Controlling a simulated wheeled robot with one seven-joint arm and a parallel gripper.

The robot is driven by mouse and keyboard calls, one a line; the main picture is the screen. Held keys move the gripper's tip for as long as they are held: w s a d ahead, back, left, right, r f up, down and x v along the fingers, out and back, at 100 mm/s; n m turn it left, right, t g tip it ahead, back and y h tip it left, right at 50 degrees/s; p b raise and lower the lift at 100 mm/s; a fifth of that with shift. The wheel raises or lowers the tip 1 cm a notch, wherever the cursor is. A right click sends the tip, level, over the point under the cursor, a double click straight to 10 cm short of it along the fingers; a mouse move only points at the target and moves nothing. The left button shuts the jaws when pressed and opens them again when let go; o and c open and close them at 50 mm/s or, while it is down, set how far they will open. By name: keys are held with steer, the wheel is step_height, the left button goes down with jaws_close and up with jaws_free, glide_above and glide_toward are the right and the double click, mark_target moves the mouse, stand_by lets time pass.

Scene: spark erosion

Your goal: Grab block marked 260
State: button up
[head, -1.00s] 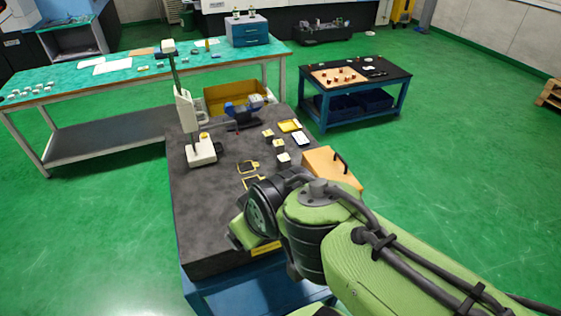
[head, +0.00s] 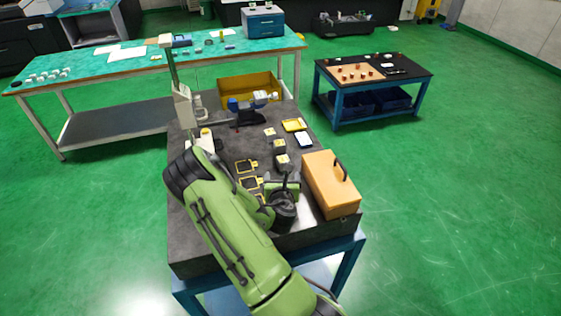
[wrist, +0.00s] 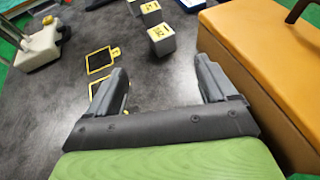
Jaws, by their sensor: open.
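Several grey blocks with yellow marked tops stand on the dark table. The nearest block (wrist: 162,40) stands a little beyond my gripper (wrist: 163,78) in the wrist view, roughly between the fingertip lines. It also shows in the head view (head: 283,161). A second block (wrist: 150,12) and a third, smaller block (wrist: 133,6) stand behind it. The marks are too small and blurred to tell which reads 260. My gripper is open, with nothing between its fingers. In the head view, my arm hides part of the table.
An orange box (head: 329,185) with a dark handle stands close on the right of my gripper. Yellow-framed dark plates (wrist: 101,60) lie to the left. A white height gauge stand (wrist: 40,45) is at the left. A yellow tray (head: 294,125) lies behind the blocks.

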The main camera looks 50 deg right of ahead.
mark_target(283, 163)
steer(key=p+x, duration=0.3)
steer(key=x, duration=1.1)
steer(key=shift+w+d+p, duration=0.1)
steer(key=shift+d+p, duration=0.1)
steer(key=shift+p, duration=0.1)
steer(key=shift+a, duration=0.1)
steer(key=shift+c, duration=0.7)
steer(key=c, duration=1.3)
